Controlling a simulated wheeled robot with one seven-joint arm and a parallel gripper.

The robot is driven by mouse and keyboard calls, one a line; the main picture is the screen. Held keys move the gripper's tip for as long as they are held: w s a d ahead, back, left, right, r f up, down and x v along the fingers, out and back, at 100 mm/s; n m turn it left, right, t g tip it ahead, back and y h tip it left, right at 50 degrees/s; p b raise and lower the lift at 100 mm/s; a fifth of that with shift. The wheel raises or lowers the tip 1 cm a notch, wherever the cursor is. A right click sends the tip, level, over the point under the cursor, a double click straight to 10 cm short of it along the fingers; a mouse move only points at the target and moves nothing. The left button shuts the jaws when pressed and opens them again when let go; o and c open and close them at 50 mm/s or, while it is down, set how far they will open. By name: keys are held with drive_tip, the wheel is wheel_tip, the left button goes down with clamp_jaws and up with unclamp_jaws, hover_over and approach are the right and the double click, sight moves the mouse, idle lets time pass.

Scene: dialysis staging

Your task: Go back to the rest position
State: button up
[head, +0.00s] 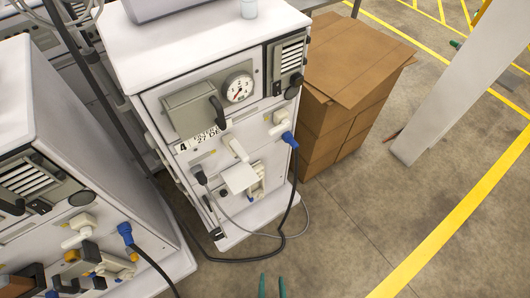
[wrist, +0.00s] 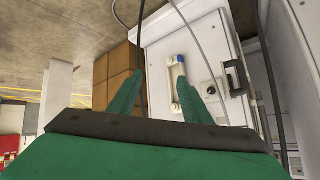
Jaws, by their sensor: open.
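My gripper (head: 272,279) shows at the bottom edge of the head view as two green fingertips held apart, with bare floor around them. In the wrist view my gripper (wrist: 161,78) is open, its two green fingers spread with nothing gripped between them. Beyond the fingers, the wrist view shows a white machine panel (wrist: 158,50) with a pale handle-like part and a blue end. Any contact between the fingers and the panel cannot be told from this view. The rest of my arm is out of the head view.
A white dialysis machine (head: 150,75) with a round gauge (head: 238,88) stands ahead; a dark cable (head: 291,190) loops onto the floor. Another machine (head: 60,150) stands at left. Cardboard boxes (head: 345,75) and a white post (head: 455,90) are at right. Floor (head: 370,220) is clear at lower right.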

wheel_tip(320, 180, up, 27)
drive_tip(key=s+a+n+t, duration=0.1)
drive_tip(key=a+n+t, duration=0.1)
drive_tip(key=t, duration=0.3)
drive_tip(key=shift+a+n, duration=0.25)
drive_tip(key=shift+n, duration=0.15)
drive_tip(key=shift+r, duration=0.1)
drive_tip(key=c, duration=0.3)
